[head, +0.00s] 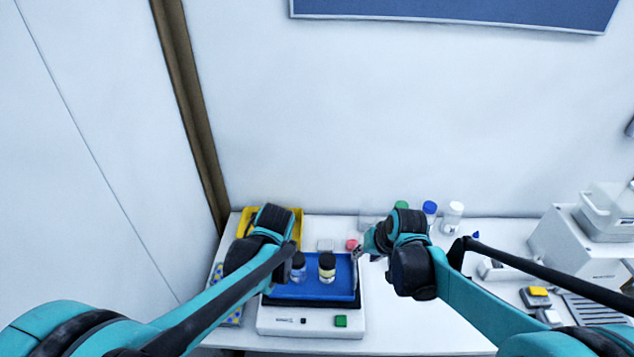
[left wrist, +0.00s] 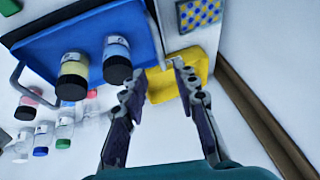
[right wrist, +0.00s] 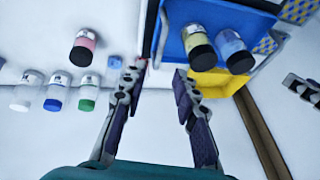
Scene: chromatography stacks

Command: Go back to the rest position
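My right gripper (head: 360,254) is at the right edge of the blue tray (head: 308,291). In the right wrist view it (right wrist: 160,72) is open, with nothing between its fingers. My left gripper is mostly hidden by its own arm in the head view. In the left wrist view it (left wrist: 158,72) is open and empty, beside the tray and the yellow bin. Two black-capped vials stand upright on the tray: one with yellowish contents (head: 327,268) and one with bluish contents (head: 298,268). Both grippers are apart from the vials.
The tray sits on a white device (head: 280,322) with a green button. A yellow bin (head: 243,222) is behind left. Vials with a green cap (head: 401,205), blue cap (head: 429,208) and white cap (head: 453,213) stand at the back. White instruments (head: 585,245) fill the right side.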

